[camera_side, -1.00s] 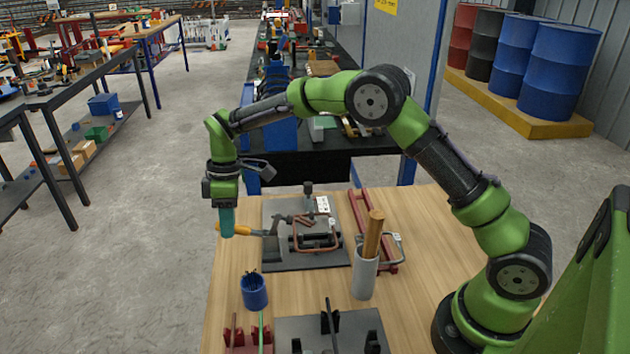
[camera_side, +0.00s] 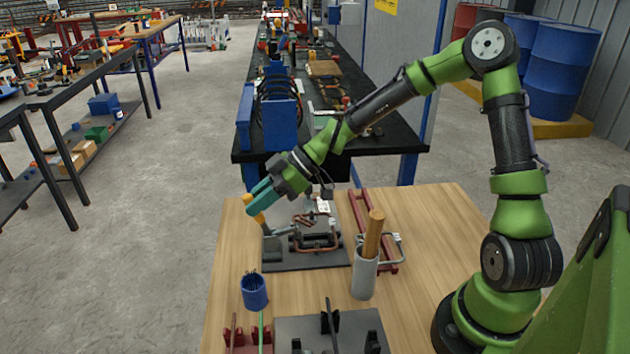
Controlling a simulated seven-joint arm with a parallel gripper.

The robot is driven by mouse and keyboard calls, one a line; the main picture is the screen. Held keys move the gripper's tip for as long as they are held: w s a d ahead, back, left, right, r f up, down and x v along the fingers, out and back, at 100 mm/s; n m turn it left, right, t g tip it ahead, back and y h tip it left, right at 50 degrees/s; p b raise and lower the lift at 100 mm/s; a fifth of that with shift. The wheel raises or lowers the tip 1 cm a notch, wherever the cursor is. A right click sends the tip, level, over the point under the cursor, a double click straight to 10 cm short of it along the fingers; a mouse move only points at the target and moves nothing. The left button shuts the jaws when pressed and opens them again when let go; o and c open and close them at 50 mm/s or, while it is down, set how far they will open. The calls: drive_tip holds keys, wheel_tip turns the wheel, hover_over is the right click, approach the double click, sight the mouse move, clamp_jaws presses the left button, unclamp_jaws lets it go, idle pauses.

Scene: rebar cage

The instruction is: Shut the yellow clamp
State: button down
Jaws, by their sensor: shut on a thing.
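The yellow clamp's handle (camera_side: 260,215) stands steeply tilted at the left edge of a grey plate (camera_side: 280,263), its top leaning left. Its grey metal lower part joins the clamp mechanism on the plate. My gripper (camera_side: 257,195) comes in from the upper right, with its teal fingers pointing down and left. The fingers are shut on the upper part of the yellow handle. The clamp's far parts are partly hidden behind my gripper and wrist. Copper-coloured bars (camera_side: 316,248) lie on the plate, right of the handle.
A grey cup (camera_side: 364,277) with wooden sticks (camera_side: 373,233) stands right of the plate, by a dark red rail (camera_side: 359,208). A blue cup (camera_side: 255,292) stands in front. Black holders (camera_side: 330,320) sit on a front plate. The table's right side is clear.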

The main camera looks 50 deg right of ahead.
drive_tip(key=shift+s+d+t+y, duration=0.8)
drive_tip(key=shift+s+t+y, duration=0.1)
drive_tip(key=shift+y, duration=0.2)
drive_tip(key=shift+s+d+n+t+y, duration=0.3)
drive_tip(key=shift+s+d+t+y, duration=0.05)
drive_tip(key=shift+t+y, duration=0.05)
drive_tip(key=shift+s+d, duration=0.1)
drive_tip(key=c, duration=1)
unclamp_jaws()
drive_tip(key=shift+o, duration=0.2)
drive_tip(key=shift+d, duration=0.1)
drive_tip(key=v, duration=1.6)
drive_tip(key=shift+s+d, duration=0.15)
drive_tip(key=shift+d, duration=0.15)
